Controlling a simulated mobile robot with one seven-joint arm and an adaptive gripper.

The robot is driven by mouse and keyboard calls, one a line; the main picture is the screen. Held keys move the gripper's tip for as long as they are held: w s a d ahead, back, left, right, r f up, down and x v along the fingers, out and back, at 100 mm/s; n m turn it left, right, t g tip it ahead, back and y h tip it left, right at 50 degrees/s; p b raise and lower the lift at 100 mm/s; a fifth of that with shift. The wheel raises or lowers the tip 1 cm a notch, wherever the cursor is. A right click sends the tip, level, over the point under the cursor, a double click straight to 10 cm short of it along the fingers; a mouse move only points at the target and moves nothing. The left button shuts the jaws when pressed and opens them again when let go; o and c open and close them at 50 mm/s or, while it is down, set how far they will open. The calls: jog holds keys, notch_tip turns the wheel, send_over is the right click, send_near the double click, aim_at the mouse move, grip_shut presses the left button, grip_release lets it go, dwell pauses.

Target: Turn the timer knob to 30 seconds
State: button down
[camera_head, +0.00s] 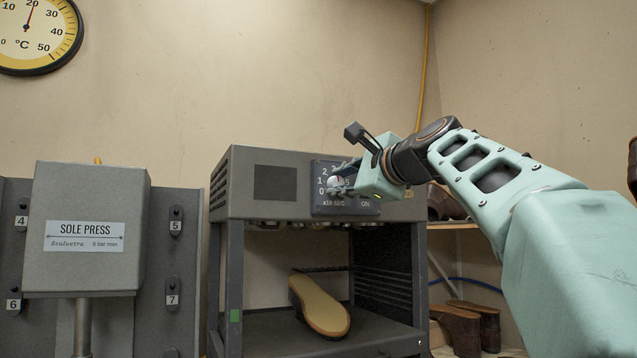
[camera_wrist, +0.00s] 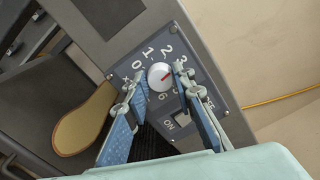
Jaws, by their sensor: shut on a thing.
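An "ON" button (camera_wrist: 181,121) sits on the panel beside the right-hand finger. The grey machine (camera_head: 232,190) has an open bay below with a tan sole (camera_head: 320,308). A sole press (camera_head: 85,225) stands to the left. Shoes (camera_head: 455,325) sit on shelves at right.

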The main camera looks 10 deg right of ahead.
jog(key=shift+m, duration=0.7)
jog(key=c, duration=1.6)
grip_release()
